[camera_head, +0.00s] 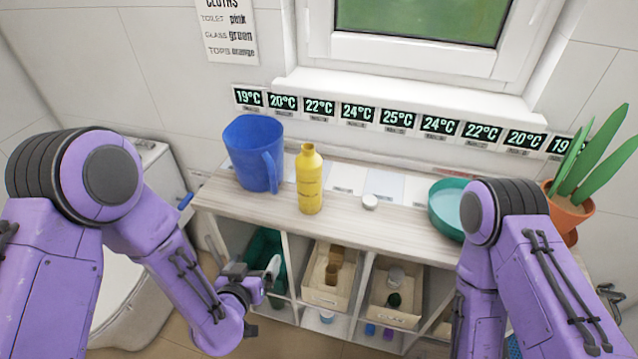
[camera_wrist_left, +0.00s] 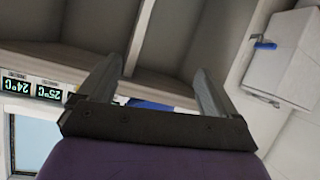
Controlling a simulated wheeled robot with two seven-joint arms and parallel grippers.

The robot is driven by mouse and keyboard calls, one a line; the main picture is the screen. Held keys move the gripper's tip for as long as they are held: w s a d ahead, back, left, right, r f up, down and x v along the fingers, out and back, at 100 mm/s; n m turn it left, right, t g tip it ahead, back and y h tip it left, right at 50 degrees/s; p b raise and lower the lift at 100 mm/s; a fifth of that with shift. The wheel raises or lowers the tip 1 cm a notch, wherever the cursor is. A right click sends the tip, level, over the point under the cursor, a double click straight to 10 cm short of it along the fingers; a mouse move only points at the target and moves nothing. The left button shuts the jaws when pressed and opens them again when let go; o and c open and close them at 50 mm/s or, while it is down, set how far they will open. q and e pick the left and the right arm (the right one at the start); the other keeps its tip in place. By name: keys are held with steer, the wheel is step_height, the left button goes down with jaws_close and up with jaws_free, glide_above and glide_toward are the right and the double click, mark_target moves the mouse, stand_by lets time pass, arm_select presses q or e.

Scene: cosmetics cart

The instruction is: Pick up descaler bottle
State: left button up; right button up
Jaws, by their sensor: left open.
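A yellow bottle (camera_head: 310,180), the only bottle I see on the counter top, stands upright and open-necked; its label is too small to read. A small white cap (camera_head: 370,201) lies to its right. My left gripper (camera_head: 268,276) is open and empty, low in front of the shelf unit, below and left of the bottle and apart from it.
A blue jug (camera_head: 254,153) stands just left of the bottle. A teal bowl (camera_head: 446,208) and a potted plant (camera_head: 569,205) are to the right. The counter top (camera_head: 345,222) is clear in front of the bottle. Bins (camera_head: 327,291) sit in the cubbies below.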

mark_target(312, 175)
arm_select(q)
steer(key=w+d+r+m+t+h, duration=0.1)
steer(key=d+r, duration=0.2)
steer(key=r, duration=0.1)
steer(key=w+d+r+m+t+h, duration=0.1)
steer(key=w+d+r+m+h, duration=0.1)
steer(key=r, duration=0.3)
steer(key=w+d+r+m+t+h, duration=0.1)
steer(key=w+d+r, duration=0.1)
steer(key=d+r, duration=0.2)
steer(key=shift+w+d+r+t+h, duration=0.1)
steer(key=shift+r+t+h, duration=0.2)
steer(key=shift+m, duration=0.3)
steer(key=p+x, duration=0.1)
steer(key=x, duration=0.2)
steer(key=p+x, duration=0.1)
steer(key=x, duration=0.2)
steer(key=p+x, duration=0.2)
steer(key=x, duration=0.2)
steer(key=shift+d+r, duration=0.15)
steer(key=shift+r, duration=0.1)
steer(key=shift+w, duration=0.2)
steer(key=c, duration=1.3)
